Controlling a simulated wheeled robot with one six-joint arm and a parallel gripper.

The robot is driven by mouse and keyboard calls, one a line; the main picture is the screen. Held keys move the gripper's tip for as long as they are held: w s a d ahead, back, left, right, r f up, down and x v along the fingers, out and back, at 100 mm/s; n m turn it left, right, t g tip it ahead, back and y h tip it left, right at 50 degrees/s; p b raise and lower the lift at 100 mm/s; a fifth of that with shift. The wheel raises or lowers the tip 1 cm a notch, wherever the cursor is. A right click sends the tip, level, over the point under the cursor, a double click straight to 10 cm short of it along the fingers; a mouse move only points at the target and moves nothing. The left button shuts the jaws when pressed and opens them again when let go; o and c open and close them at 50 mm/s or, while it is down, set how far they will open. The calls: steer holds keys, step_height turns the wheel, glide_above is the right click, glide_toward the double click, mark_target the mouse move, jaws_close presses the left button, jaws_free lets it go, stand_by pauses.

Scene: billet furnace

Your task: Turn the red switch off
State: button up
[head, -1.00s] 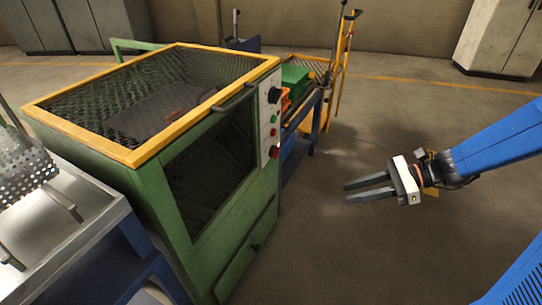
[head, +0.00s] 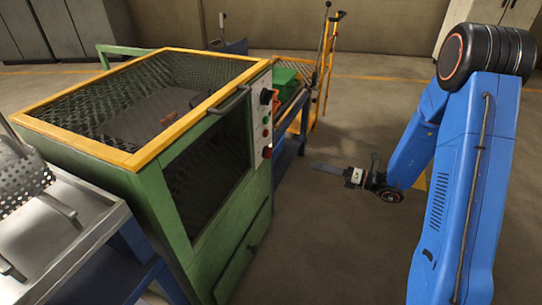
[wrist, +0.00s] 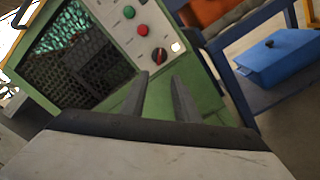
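The red switch (head: 267,152) is the lowest control on the light panel (head: 261,118) at the right front of the green machine. In the wrist view the red switch (wrist: 159,56) is a round red knob with a dark bar across it, slightly tilted. My gripper (head: 314,166) is to the right of the panel, apart from the switch, its fingers pointing left towards it. In the wrist view my gripper (wrist: 159,78) has two dark fingers apart, with nothing between them, and the switch shows just beyond the tips.
Above the switch are a small red button (wrist: 142,29), a green one (wrist: 129,12) and a black knob (head: 266,96). A blue cart (head: 290,130) stands behind the machine, with a blue box (wrist: 283,60) on its lower shelf. Open floor lies right of the machine.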

mark_target(269, 153)
steer(key=x, duration=1.7)
jaws_close()
